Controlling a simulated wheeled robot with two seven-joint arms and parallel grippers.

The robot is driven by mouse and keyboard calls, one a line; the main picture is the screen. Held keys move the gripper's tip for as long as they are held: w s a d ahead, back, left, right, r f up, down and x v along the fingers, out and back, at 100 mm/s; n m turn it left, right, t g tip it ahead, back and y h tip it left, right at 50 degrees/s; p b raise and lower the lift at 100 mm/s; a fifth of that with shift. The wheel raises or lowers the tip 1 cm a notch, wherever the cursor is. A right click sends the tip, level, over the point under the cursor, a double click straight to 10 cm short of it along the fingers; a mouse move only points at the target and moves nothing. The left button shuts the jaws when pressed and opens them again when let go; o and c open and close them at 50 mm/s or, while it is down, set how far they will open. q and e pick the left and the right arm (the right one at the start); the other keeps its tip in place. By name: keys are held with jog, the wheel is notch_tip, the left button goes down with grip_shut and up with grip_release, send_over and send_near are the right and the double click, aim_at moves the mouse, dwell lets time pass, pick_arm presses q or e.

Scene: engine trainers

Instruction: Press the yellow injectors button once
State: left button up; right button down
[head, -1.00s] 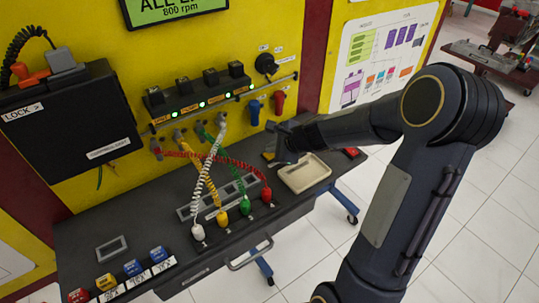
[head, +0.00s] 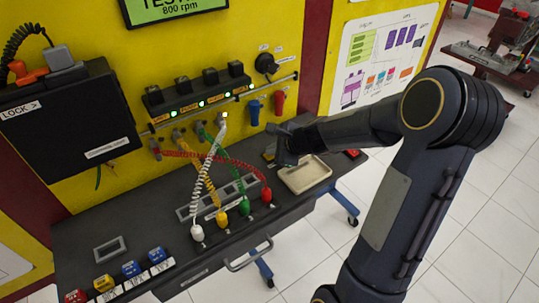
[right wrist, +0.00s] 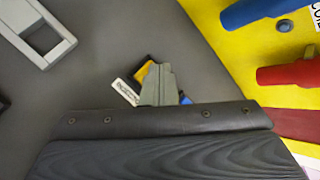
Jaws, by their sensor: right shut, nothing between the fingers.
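A yellow button (right wrist: 143,73) with a white label, too small to read, shows on the dark bench top in the right wrist view. It is partly hidden behind my right gripper (right wrist: 157,84), whose closed fingers stand over or against it; I cannot tell whether they touch. A bit of blue shows on the other side of the fingers. In the head view my right gripper (head: 284,158) is low over the bench, left of the beige tray, with a small yellow patch (head: 268,155) beside it. My left gripper is out of view.
A beige tray (head: 304,175) and a red item (head: 352,153) lie right of the gripper. Coiled cables with white, yellow, green and red plugs (head: 266,195) are to its left. Blue (head: 254,112) and red (head: 277,102) fittings hang on the yellow wall. A screen (head: 175,8) reads "TEST" and "800 rpm".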

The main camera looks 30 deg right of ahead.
aim_at(273, 157)
dwell(0.3)
jog(key=shift+r+p, duration=0.8)
notch_tip(273, 157, up, 5)
jog(key=p, duration=0.5)
jog(key=shift+r, duration=0.1)
dwell(0.5)
